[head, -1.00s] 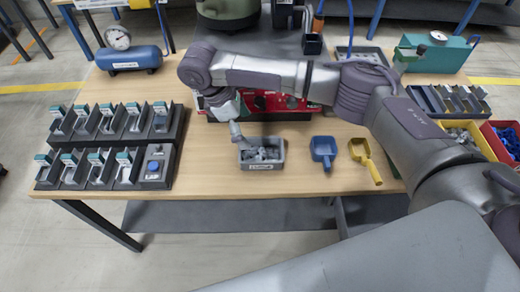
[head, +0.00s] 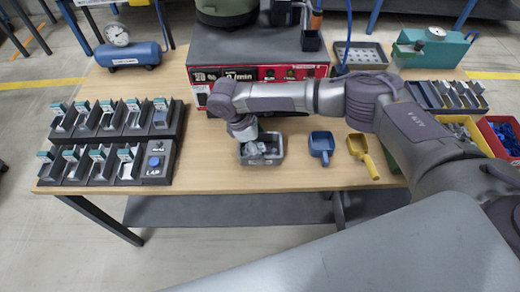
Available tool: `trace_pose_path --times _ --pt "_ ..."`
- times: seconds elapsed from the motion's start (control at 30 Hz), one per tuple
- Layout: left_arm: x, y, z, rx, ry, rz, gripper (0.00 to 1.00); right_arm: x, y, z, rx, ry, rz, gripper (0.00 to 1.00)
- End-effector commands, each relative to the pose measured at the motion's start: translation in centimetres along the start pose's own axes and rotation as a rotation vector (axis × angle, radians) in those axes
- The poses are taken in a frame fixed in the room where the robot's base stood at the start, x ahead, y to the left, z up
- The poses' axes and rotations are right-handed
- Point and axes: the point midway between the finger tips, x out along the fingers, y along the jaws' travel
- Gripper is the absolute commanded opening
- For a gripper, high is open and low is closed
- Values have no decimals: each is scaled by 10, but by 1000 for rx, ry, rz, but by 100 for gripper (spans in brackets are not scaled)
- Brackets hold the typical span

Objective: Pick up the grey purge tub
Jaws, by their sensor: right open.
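The grey purge tub (head: 262,160) is a small open box with grey pieces in it, standing near the front middle of the wooden table. My right gripper (head: 254,150) is over the tub, pointing down, with its fingertips at or just inside the left part of the opening. The wrist above hides part of the fingers and the tub's back left side. The gripper is open; whether a finger touches the tub or the pieces, I cannot tell. My left gripper is not in view.
A blue scoop (head: 321,148) and a yellow scoop (head: 363,157) lie right of the tub. The red-fronted feeder unit (head: 300,73) stands behind it. Black racks of small bins (head: 110,140) fill the left side. Yellow (head: 470,126) and red (head: 488,143) bins stand at the right.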

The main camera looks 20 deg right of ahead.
Motion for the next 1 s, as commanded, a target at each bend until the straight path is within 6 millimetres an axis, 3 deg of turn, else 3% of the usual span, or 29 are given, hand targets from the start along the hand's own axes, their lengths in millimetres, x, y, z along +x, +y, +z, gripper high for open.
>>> trace_pose_path --times 0.83,1.0 --pt "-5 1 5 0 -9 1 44 4 0 -2 0 0 0 100" --pt "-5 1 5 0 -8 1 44 4 0 -2 0 0 0 72"
